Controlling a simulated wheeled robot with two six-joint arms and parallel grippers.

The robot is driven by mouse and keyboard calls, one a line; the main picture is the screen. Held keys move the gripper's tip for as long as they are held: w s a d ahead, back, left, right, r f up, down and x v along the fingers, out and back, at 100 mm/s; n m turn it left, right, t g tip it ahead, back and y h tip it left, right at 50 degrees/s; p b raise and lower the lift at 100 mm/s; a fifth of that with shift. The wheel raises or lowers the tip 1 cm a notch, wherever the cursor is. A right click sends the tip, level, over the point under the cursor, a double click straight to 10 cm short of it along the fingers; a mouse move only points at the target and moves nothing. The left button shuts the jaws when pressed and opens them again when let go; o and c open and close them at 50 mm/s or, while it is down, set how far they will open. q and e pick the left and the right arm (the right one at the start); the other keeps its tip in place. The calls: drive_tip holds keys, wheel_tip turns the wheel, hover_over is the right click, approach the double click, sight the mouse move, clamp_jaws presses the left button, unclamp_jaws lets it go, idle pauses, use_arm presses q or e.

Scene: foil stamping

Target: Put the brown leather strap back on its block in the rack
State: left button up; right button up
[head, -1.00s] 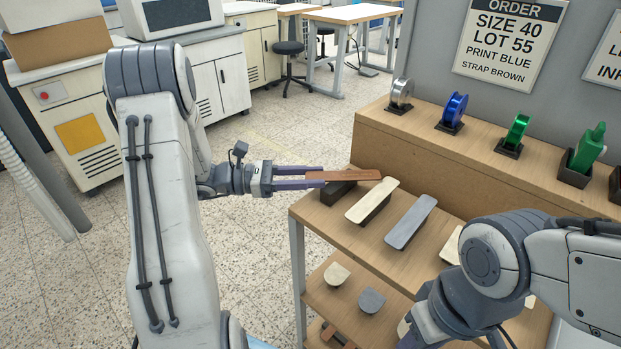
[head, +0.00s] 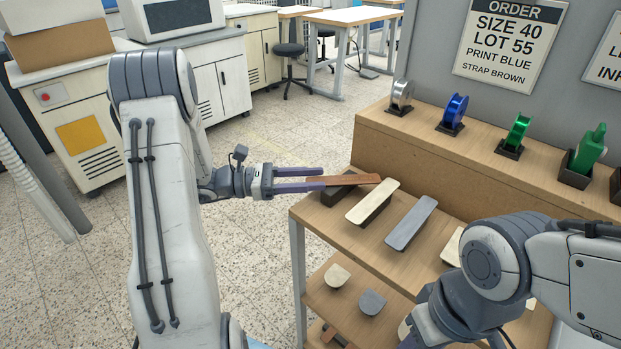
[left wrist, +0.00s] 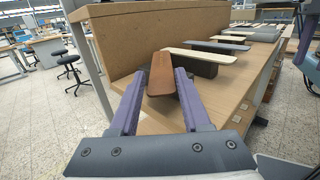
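The brown leather strap (head: 350,180) is a flat strip at the left end of the rack, with its near end between the fingers of my left gripper (head: 312,180). In the left wrist view the strap (left wrist: 162,76) sits between both fingertips, which look closed on its edges. My right gripper's fingers are not seen.
A cream strap on its block (head: 373,202) and a grey one (head: 411,222) stand close to the right on the rack top (head: 375,250). Foil reels (head: 454,110) stand on the raised ledge behind. My right arm covers the rack's right part. Open floor lies left.

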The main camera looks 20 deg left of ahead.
use_arm(q)
drive_tip(key=shift+s+d+f, duration=0.15)
drive_tip(key=shift+s+f, duration=0.05)
drive_tip(key=shift+f, duration=0.35)
drive_tip(key=shift+r, duration=0.35)
drive_tip(key=shift+a+r, duration=0.2)
drive_tip(key=shift+a, duration=0.15)
drive_tip(key=v, duration=1.1)
drive_tip(key=shift+a+r+p, duration=0.2)
drive_tip(key=shift+r+p, duration=0.05)
drive_tip(key=shift+p, duration=0.1)
drive_tip(key=shift+s, duration=0.1)
